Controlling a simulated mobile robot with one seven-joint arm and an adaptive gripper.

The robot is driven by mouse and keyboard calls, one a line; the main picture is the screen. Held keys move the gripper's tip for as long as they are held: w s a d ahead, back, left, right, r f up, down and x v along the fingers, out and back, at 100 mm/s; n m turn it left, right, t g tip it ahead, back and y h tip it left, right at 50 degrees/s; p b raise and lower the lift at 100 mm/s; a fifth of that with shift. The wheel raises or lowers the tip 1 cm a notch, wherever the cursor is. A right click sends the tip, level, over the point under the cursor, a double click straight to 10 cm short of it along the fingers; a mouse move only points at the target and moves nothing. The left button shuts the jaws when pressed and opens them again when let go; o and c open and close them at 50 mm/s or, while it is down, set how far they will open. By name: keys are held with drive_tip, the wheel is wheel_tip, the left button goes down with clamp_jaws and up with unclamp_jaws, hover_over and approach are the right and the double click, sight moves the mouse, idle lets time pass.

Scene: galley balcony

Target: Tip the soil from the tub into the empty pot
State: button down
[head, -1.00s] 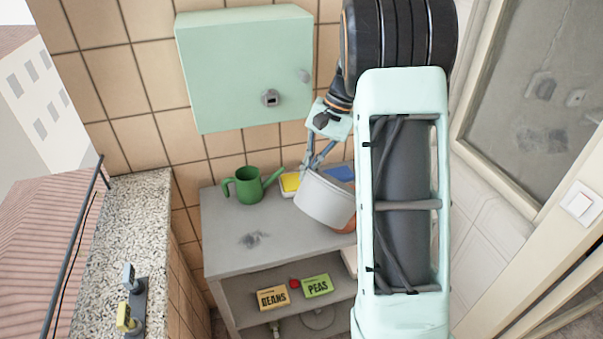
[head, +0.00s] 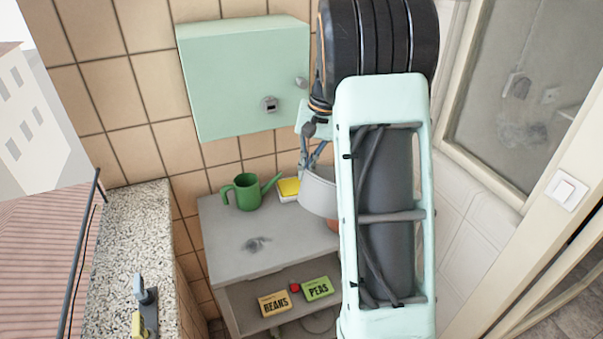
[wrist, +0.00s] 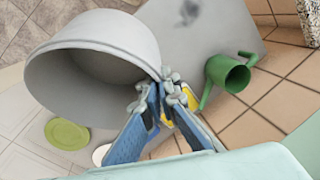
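The tub (head: 318,195) is a pale grey round vessel, held above the right part of the grey bench, partly hidden behind my arm. In the wrist view the tub (wrist: 110,35) is tilted and I see into its grey mouth; no soil shows there. My gripper (head: 308,168) is shut on the tub's rim; it also shows in the wrist view (wrist: 162,88). A terracotta-coloured sliver, apparently the pot (head: 332,225), shows just below the tub, mostly hidden by the tub and my arm. I cannot see inside the pot.
A green watering can (head: 246,193) and a yellow-topped item (head: 289,187) stand on the bench (head: 222,235). BEANS (head: 275,303) and PEAS (head: 317,288) packets sit on the shelf below. A mint cabinet (head: 240,75) hangs above. The bench's left part is free.

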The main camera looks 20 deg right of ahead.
drive_tip(key=shift+a+f+t+h+b, duration=0.2)
drive_tip(key=shift+f+t+h+b, duration=0.15)
drive_tip(key=shift+b, duration=0.25)
drive_tip(key=h+b, duration=0.1)
drive_tip(key=b, duration=0.2)
drive_tip(key=shift+s+a+f+t+h, duration=0.1)
drive_tip(key=shift+s+f+t+h, duration=0.05)
drive_tip(key=shift+f+t+h, duration=0.2)
drive_tip(key=h+b, duration=0.1)
drive_tip(key=b, duration=0.2)
drive_tip(key=t+b, duration=0.1)
drive_tip(key=b, duration=0.2)
drive_tip(key=shift+s+a+f+h, duration=0.1)
drive_tip(key=shift+a+f+h, duration=0.1)
drive_tip(key=shift+f+h, duration=0.15)
drive_tip(key=shift+r+h+b, duration=0.2)
drive_tip(key=shift+h+b, duration=0.15)
drive_tip(key=shift+b, duration=0.3)
